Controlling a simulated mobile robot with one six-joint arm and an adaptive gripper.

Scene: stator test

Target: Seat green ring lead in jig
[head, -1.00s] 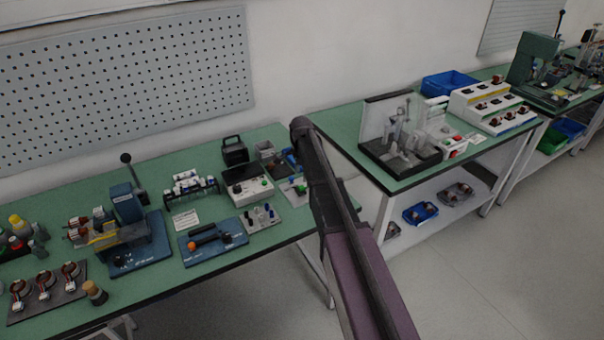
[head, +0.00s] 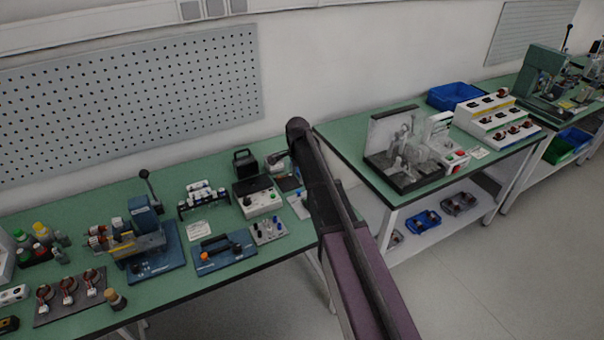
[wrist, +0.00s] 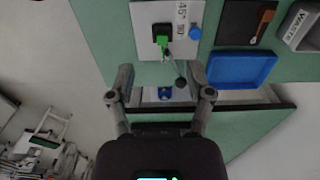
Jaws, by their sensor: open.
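In the wrist view my gripper (wrist: 160,72) is open, with its two fingers apart and nothing between the tips. Ahead of it a small green piece (wrist: 162,42), which looks like the green lead's end, is at a black block (wrist: 161,30) on a white plate (wrist: 147,48) marked "45". I cannot tell whether it is seated in the block or only lies against it. A thin grey line runs from near it to a dark rounded end (wrist: 180,82) between and beyond the fingers. In the head view my arm hides most of this area.
A blue tray (wrist: 242,68) lies right of the white plate, below a dark mat (wrist: 238,30) with a brown-handled tool. A grey WASTE bin (wrist: 302,30) is at the far right. The bench edge (wrist: 255,106) runs near my right finger.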

